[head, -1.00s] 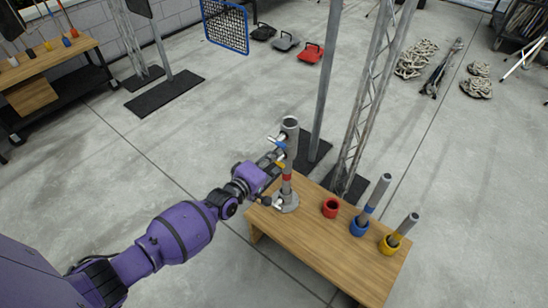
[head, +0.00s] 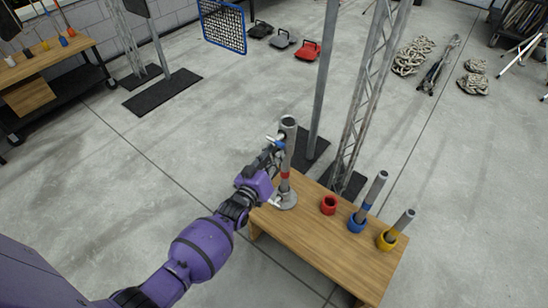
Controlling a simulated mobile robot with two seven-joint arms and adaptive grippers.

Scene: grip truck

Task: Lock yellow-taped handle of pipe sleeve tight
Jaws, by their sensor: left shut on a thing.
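The grey pipe sleeve (head: 290,128) stands upright around a pipe with a red band (head: 285,174), on a round metal base (head: 286,200) at the table's left end. A blue-taped handle (head: 278,144) sticks out from the sleeve's left side. The yellow tape cannot be seen; my gripper covers that area. My left gripper (head: 276,151) reaches up from lower left and is shut on a handle at the sleeve's left side, its fingers small and partly hidden. My right gripper is not in view.
The wooden table (head: 325,245) also bears a red ring (head: 329,204), a blue holder (head: 357,223) and a yellow holder (head: 387,240), the last two with tilted pipes. A grey post (head: 324,85) and a lattice truss (head: 364,110) stand just behind.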

